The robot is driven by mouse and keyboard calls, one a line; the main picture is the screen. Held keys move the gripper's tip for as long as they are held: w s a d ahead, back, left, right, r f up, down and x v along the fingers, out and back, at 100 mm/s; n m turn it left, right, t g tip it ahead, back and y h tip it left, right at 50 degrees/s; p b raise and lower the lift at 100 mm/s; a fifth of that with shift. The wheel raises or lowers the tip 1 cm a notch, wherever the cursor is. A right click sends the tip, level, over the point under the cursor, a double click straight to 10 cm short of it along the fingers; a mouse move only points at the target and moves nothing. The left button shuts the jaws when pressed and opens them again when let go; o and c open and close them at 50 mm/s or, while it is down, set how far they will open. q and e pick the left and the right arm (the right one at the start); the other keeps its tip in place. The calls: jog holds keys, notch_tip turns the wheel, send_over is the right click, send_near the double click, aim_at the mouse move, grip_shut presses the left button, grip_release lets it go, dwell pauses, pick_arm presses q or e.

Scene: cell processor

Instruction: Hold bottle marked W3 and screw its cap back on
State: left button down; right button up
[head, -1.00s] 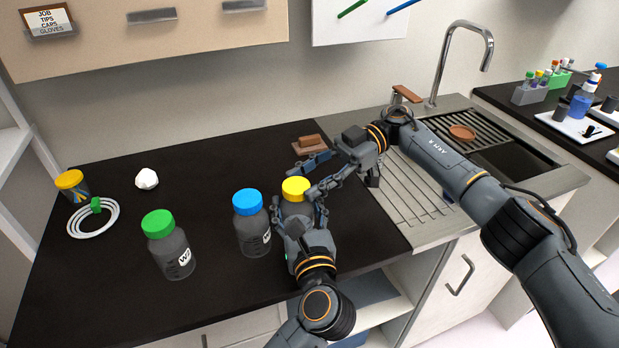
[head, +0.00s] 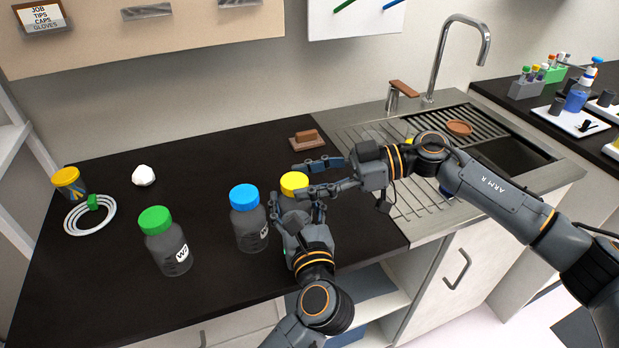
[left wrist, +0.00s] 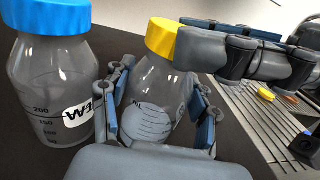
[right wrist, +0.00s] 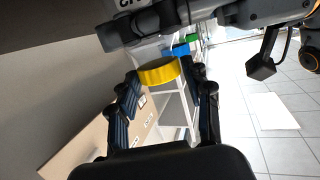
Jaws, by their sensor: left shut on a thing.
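A dark clear bottle with a yellow cap (head: 294,184) stands on the black counter. My left gripper (head: 298,216) is shut around its body, which also shows between the fingers in the left wrist view (left wrist: 152,103). The label on it is turned aside and I cannot read it. The yellow cap sits on the bottle's top; I cannot tell how tight it is. My right gripper (head: 308,178) reaches in from the right at cap height. Its fingers are apart on either side of the cap in the right wrist view (right wrist: 160,72), with gaps visible.
A blue-capped bottle (head: 249,220) stands close left of the held one, and a green-capped bottle (head: 168,243) further left. The sink (head: 500,150) is right.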

jog(key=shift+o, duration=0.7)
jog(key=shift+w+r+n+g, duration=0.1)
jog(key=shift+w+n+g, duration=0.15)
jog(key=shift+n+g, duration=0.5)
jog(key=n+g, duration=0.1)
jog(key=n+g+h, duration=0.1)
jog(key=g, duration=0.1)
jog(key=n+g, duration=0.1)
jog(key=shift+w+a, duration=0.25)
jog(key=shift+w, duration=0.15)
jog(key=shift+w+n+g+h, duration=0.15)
jog(key=shift+n+g+h, duration=0.75)
jog(key=shift+g, duration=0.25)
jog(key=shift+d, duration=0.1)
jog(key=shift+c, duration=0.2)
